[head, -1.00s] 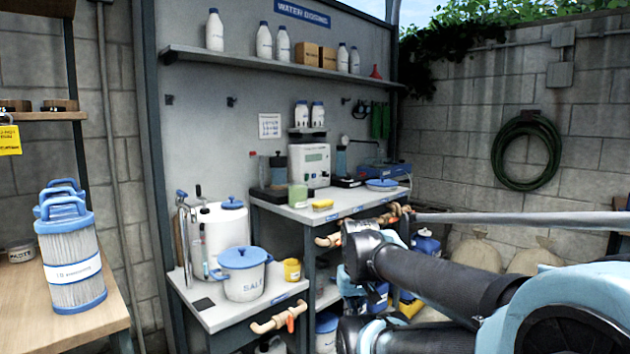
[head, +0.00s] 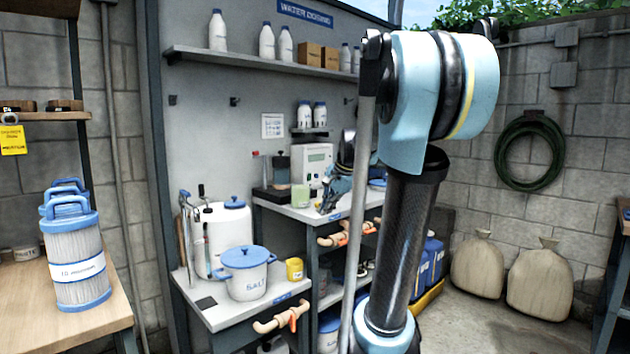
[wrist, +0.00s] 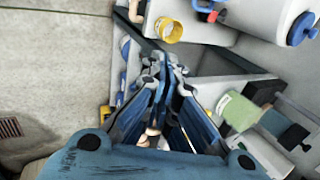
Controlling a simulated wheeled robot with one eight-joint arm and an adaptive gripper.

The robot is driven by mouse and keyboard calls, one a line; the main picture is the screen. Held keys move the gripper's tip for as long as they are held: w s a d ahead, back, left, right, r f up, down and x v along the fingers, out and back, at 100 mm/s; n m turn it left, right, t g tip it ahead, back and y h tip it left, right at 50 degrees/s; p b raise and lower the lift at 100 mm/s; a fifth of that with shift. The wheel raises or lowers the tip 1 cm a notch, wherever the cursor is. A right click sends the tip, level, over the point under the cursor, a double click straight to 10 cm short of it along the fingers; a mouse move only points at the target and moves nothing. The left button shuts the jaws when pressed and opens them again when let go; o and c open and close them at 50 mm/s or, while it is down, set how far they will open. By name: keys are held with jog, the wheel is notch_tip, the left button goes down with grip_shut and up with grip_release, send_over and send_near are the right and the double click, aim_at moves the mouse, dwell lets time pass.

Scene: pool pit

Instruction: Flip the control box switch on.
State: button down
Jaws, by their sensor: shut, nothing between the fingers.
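A white box with a small green display (head: 315,158) stands on the grey counter in the head view, partly covered by my arm and gripper. It may be the control box; no switch can be made out on it. My gripper (head: 327,208) is low over the counter's front edge, in front of the box and right of a pale green cup (head: 300,196). In the wrist view my gripper (wrist: 164,62) points downward past the counter, with its fingers together and empty. The green cup (wrist: 236,110) shows to its right there.
A lower table holds a white salt pot (head: 246,272) and a yellow cup (head: 294,269). Orange-handled pipes (head: 345,236) run below the counter edge. Grey boxes (head: 564,75) are on the back wall. Two sacks (head: 478,266) stand on the floor at right.

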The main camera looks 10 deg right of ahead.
jog(key=w+d+r+m+t+y, duration=0.1)
jog(key=w+d+m, duration=0.2)
jog(key=w, duration=1.3)
jog(key=w+d+r+m+t+y, duration=0.1)
jog(key=w+d+r+m+t, duration=0.1)
jog(key=w+m, duration=0.7)
jog(key=w+d+r+m+t+y, duration=0.1)
jog(key=w+d+m, duration=0.4)
jog(key=w, duration=1.8)
jog(key=shift+r+m, duration=0.4)
jog(key=shift+r, duration=0.2)
jog(key=shift+w, duration=0.1)
send_near(310, 180)
jog(key=f, duration=0.1)
jog(key=s+f, duration=0.1)
jog(key=f, duration=0.1)
jog(key=shift+d+f, duration=0.15)
jog(key=shift+f, duration=0.05)
jog(key=shift+w+a, duration=0.9)
jog(key=shift+w, duration=0.35)
jog(key=shift+w+a+r, duration=0.2)
jog(key=shift+w+a, duration=0.15)
jog(key=shift+w, duration=0.2)
